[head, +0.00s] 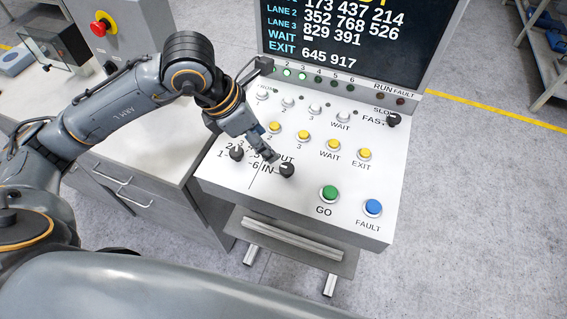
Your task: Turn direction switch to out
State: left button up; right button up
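The direction switch (287,170) is a black rotary knob on the sloped white control panel (228,183), beside the labels OUT and IN. OUT is printed above it and IN to its left. A light mark shows on the knob, but it is too small to tell surely which label it faces. My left gripper (270,156) reaches down over the panel from the upper left, with its tips just up and left of the knob. Whether they touch it is unclear. The fingers look close together, but their opening cannot be made out. My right gripper is not in view.
Another black knob (236,153) with numbers stands left of the gripper. Yellow buttons (333,145), a green GO button (329,193), a blue FAULT button (373,207) and a SLOW/FAST knob (393,119) are nearby. A screen (345,50) rises behind the panel.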

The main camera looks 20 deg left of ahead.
aim_at(286, 168)
pick_arm(q)
jog(key=p+x, duration=0.1)
jog(key=x, duration=0.3)
jog(key=p+x, duration=0.2)
jog(key=x, duration=0.2)
jog(key=a+p+x, duration=0.1)
jog(key=x, duration=0.3)
jog(key=shift+w+d+f, duration=0.15)
jog(key=shift+w+f, duration=0.05)
jog(key=shift+f, duration=0.2)
jog(key=shift+w+d+f, duration=0.1)
jog(key=shift+f, duration=0.4)
